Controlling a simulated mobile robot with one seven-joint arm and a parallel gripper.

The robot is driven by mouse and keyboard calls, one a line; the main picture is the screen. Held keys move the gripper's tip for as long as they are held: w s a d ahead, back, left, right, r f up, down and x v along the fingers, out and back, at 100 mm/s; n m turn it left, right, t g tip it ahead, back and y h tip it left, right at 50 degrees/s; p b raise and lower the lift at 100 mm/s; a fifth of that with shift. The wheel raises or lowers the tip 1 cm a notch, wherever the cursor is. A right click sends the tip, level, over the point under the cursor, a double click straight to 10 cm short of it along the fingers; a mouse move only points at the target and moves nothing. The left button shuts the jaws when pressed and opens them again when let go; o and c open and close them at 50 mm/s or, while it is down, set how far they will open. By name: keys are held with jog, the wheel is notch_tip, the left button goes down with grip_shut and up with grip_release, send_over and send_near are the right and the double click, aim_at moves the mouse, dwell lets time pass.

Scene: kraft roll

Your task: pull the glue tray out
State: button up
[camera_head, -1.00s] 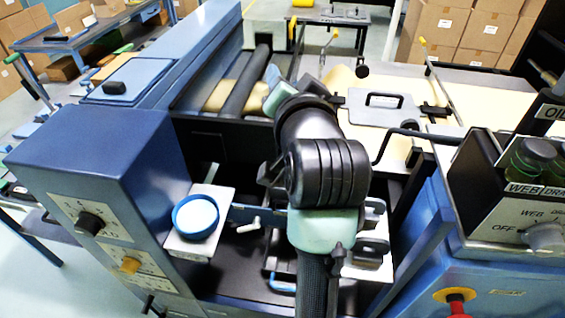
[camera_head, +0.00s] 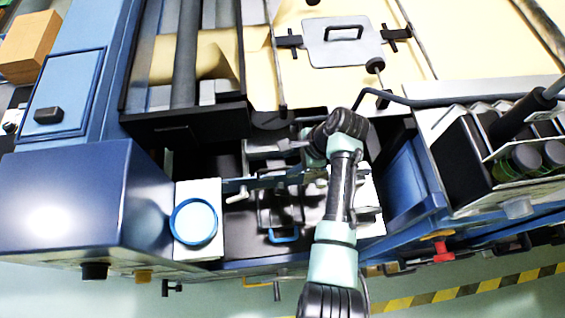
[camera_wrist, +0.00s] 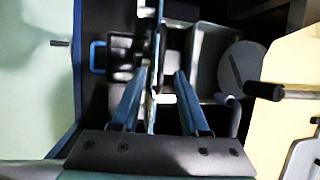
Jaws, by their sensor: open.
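The glue tray appears to be the dark tray in the machine's open bay, with a blue loop handle (camera_head: 283,237) at its front. In the wrist view the handle (camera_wrist: 97,57) is at the left and the grey-black tray body (camera_wrist: 121,58) extends right. A blue crossbar (camera_wrist: 154,75) passes above the tray. My gripper (camera_wrist: 163,76) is open. Its two fingers lie on either side of the crossbar in view; whether they touch it I cannot tell. The handle is apart from the fingers.
A blue round dish (camera_head: 194,221) sits on a white plate left of the bay. A blue machine housing (camera_head: 85,205) stands further left. Floor is open in front, with a yellow-black stripe (camera_head: 470,294).

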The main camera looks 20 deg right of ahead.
aim_at(279, 168)
jog(key=shift+x, duration=2.75)
jog(key=shift+w+r, duration=0.1)
grip_shut()
